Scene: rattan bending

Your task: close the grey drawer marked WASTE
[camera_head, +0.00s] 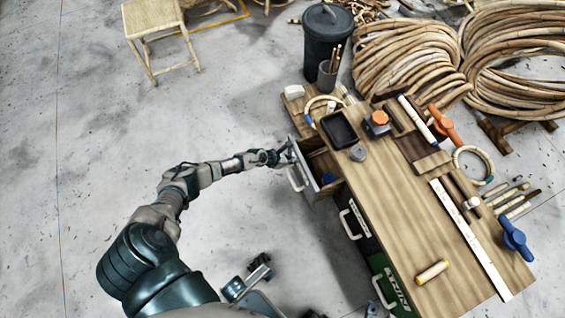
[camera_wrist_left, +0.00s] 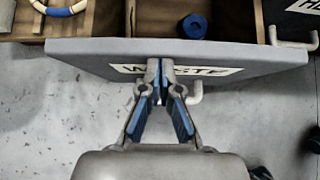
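The grey WASTE drawer (camera_head: 305,157) stands pulled out from the left side of the wooden bench. Its grey front with the WASTE label (camera_wrist_left: 209,70) and part of its pale handle (camera_wrist_left: 195,95) show in the left wrist view. My left gripper (camera_head: 284,157) is at the drawer's front. In the left wrist view its blue-padded fingers (camera_wrist_left: 160,72) are together with nothing seen between them, in front of the label. They hide the label's middle and part of the handle. Whether the tips touch the front is unclear.
A blue roll (camera_wrist_left: 194,26) lies inside the open drawer. Other drawers with pale handles (camera_head: 350,222) sit along the same bench side. The bench top (camera_head: 400,215) holds a black tray (camera_head: 339,130) and tools.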

